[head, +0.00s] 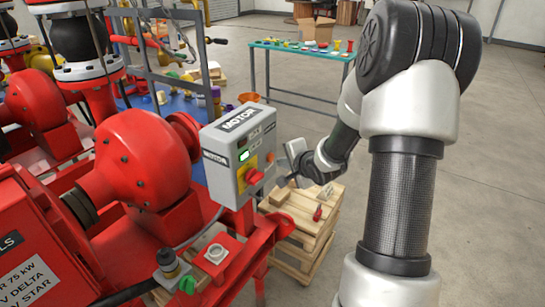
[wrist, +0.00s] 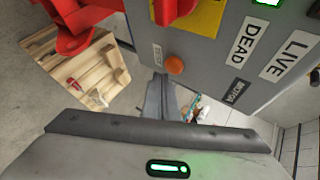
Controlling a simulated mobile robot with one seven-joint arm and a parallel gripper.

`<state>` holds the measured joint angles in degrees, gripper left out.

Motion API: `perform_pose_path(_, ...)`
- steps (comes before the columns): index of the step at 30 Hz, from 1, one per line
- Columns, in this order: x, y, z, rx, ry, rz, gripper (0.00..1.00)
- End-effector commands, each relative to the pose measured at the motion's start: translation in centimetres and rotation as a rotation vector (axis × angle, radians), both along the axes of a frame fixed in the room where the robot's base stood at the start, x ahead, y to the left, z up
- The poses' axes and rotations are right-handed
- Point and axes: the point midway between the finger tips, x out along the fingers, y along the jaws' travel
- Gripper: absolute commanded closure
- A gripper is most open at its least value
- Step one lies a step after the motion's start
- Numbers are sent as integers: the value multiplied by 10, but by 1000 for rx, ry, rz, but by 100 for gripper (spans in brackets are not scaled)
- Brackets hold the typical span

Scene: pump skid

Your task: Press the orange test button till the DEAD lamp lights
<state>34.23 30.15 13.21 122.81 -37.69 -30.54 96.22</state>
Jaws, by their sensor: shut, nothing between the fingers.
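The grey MOTOR box (head: 228,168) stands on the red skid and shows close up in the wrist view. The orange test button (wrist: 175,65) is on its face beside a small TEST label. A green lamp glows (head: 244,156); it also shows at the top edge of the wrist view (wrist: 268,3), in line with the DEAD label (wrist: 250,40). My gripper (wrist: 162,80) is shut and empty, its tips close to the button. I cannot tell whether they touch it. In the head view my gripper (head: 284,181) is right of the box.
A red rotary handle on a yellow plate (head: 254,177) sits on the box face near the button. A wooden pallet stack (head: 310,225) stands below my gripper. Red pump parts (head: 140,160) fill the left. The floor at right is clear.

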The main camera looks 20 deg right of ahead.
Motion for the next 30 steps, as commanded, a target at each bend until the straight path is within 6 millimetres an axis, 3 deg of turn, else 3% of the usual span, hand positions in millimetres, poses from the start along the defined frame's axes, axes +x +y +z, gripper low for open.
perform_pose_path(9, -2, -2, 0, 1, 1, -1, 100)
perform_pose_path(22, -34, -27, 1, 2, 3, -3, 100)
perform_pose_path(30, -40, -31, -1, 0, 1, 0, 100)
